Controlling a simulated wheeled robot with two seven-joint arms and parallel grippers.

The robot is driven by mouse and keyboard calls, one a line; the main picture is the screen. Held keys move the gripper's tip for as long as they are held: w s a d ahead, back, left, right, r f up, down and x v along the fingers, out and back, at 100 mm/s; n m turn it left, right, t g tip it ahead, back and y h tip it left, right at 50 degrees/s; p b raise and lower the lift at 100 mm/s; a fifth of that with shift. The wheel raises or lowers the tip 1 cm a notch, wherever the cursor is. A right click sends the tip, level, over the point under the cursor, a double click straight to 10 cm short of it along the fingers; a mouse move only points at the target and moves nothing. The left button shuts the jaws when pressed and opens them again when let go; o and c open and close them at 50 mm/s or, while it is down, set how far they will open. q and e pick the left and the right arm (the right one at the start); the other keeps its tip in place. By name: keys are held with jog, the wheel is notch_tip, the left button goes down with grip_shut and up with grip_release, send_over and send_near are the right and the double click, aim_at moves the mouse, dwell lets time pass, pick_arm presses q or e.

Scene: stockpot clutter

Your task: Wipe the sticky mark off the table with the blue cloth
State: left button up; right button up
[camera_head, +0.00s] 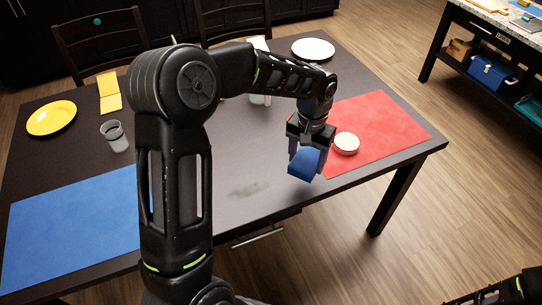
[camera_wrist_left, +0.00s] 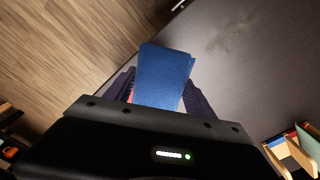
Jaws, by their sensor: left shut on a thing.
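The blue cloth (camera_head: 304,163) is a folded block held between the fingers of my left gripper (camera_head: 308,150), which is shut on it. The cloth also fills the middle of the left wrist view (camera_wrist_left: 163,78). The sticky mark (camera_head: 248,190) is a faint grey smear on the dark table (camera_head: 215,215), left of the cloth in the head view and near the front edge. It also shows in the left wrist view (camera_wrist_left: 228,38), right of and beyond the cloth. The cloth is apart from the mark. Whether it touches the table is unclear. My right gripper is not clearly in view.
A red mat (camera_head: 385,125) with a small red-rimmed white bowl (camera_head: 346,143) lies right of the gripper. A blue mat (camera_head: 75,225), a glass (camera_head: 115,136), a yellow plate (camera_head: 51,117), a yellow napkin (camera_head: 109,92) and a white plate (camera_head: 313,48) are elsewhere. Table around the mark is clear.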

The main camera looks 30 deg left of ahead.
pick_arm(q)
jog(key=s+a+f+n+p, duration=0.1)
jog(key=s+a+p, duration=0.2)
jog(key=s+a, duration=0.2)
jog(key=a, duration=0.3)
jog(key=shift+a, duration=0.25)
